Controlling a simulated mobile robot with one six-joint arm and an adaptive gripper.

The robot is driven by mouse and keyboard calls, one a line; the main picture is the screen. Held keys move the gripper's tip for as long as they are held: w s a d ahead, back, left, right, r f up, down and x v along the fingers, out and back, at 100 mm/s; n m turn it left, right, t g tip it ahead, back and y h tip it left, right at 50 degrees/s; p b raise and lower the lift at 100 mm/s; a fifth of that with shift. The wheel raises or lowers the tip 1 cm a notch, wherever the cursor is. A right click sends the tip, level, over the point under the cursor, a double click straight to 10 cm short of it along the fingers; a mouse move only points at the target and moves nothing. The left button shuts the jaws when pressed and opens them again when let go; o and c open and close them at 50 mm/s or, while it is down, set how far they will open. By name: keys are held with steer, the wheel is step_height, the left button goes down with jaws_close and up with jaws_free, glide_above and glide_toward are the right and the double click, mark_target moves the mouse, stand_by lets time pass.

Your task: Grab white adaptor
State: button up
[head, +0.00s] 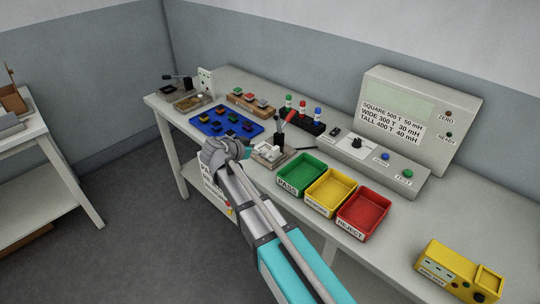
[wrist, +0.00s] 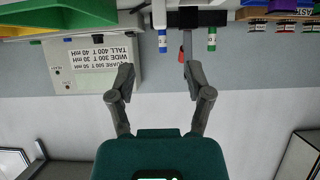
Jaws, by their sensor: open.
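I cannot pick out a white adaptor with certainty in either view. A pale fixture (head: 268,154) with an upright lever stands near the bench's front edge, just right of my arm's end in the head view; small white parts show on it. An upright white plate (head: 206,82) stands at the bench's back left. My gripper (wrist: 159,80) is open in the wrist view, with nothing between its two fingers.
A blue tray (head: 226,137) of several small dark parts lies left of the fixture. Green (head: 302,160), yellow (head: 331,178) and red (head: 362,202) bins line the front right. A labelled meter (head: 418,92) stands behind. A yellow box (head: 458,265) sits far right.

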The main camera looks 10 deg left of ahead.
mark_target(275, 148)
steer(key=b+x, duration=0.2)
steer(key=x, duration=0.3)
steer(key=shift+w+d+f, duration=0.15)
steer(key=shift+w+d, duration=0.05)
steer(key=shift+w, duration=0.05)
steer(key=shift+b+x, duration=1.35)
steer(key=shift+x, duration=1.25)
jaws_close()
